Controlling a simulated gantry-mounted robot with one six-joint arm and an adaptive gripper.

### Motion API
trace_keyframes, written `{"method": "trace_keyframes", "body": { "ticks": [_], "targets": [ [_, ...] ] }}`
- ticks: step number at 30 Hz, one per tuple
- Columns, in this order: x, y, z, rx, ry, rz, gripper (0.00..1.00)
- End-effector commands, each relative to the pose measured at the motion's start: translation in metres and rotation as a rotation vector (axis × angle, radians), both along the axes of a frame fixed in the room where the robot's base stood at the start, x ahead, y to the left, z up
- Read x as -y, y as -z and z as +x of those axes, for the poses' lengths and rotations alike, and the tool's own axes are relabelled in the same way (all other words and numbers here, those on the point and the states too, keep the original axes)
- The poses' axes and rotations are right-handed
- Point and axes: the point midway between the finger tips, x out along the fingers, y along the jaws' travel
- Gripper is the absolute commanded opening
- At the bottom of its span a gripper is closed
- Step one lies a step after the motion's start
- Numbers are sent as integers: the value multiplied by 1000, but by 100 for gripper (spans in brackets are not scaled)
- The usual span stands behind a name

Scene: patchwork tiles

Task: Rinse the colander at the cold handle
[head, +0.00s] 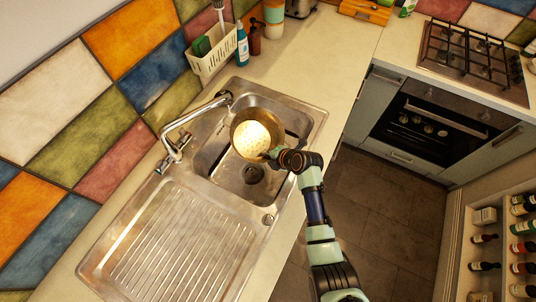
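The colander (256,136), a round pan-like bowl with a pale, perforated-looking inside, is held over the sink basin (232,182), its inside facing up toward the camera. My gripper (274,156) is at its lower right rim and appears shut on it; the fingertips are small and partly hidden. The chrome tap (188,126) stands on the sink's back edge, left of the colander, with its spout end near the colander's upper left. The tap's handles (176,147) are at its base; I cannot tell which is cold. No water stream is visible.
A ribbed drainboard (165,247) lies left of the basin and is empty. A white caddy (213,58) with brushes, a blue bottle (242,48) and a brown bottle (255,40) stand behind the sink. The counter right of the sink (325,75) is clear.

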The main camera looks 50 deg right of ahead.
Motion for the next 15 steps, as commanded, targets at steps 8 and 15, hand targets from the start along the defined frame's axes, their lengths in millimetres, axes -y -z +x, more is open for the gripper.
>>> {"method": "trace_keyframes", "body": {
  "ticks": [8, 15],
  "targets": [
    [2, 1, 0, 2, 1, -1, 0],
    [12, 1, -2, 2, 1, -2, 0]
  ]
}}
